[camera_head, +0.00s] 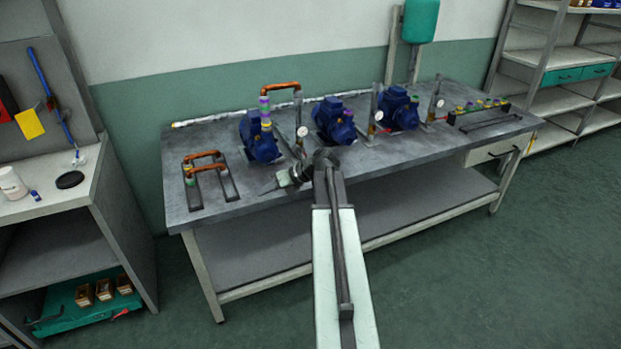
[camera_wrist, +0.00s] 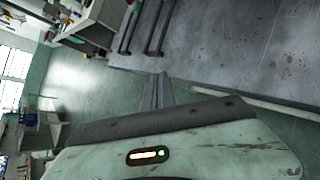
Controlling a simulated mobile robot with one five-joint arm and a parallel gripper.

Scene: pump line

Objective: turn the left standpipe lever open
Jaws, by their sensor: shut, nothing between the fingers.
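The left standpipe (camera_head: 298,112) rises between the left and middle blue pumps on the workbench, with a round white gauge (camera_head: 302,131) on it. Its lever is too small to make out, and my arm partly covers the area in front of it. My gripper (camera_head: 284,179) is over the front part of the bench, nearer than the standpipe and a little left of it, apart from it. In the wrist view its grey fingers (camera_wrist: 157,92) are together and empty, with floor behind them. The standpipe does not show clearly in the wrist view.
The grey workbench (camera_head: 226,197) carries three blue pumps: left (camera_head: 258,140), middle (camera_head: 334,121) and right (camera_head: 398,108). Two more standpipes stand beside them. A dark rack with copper pipes (camera_head: 206,156) lies at the bench's left end. The bench front between rack and gripper is clear.

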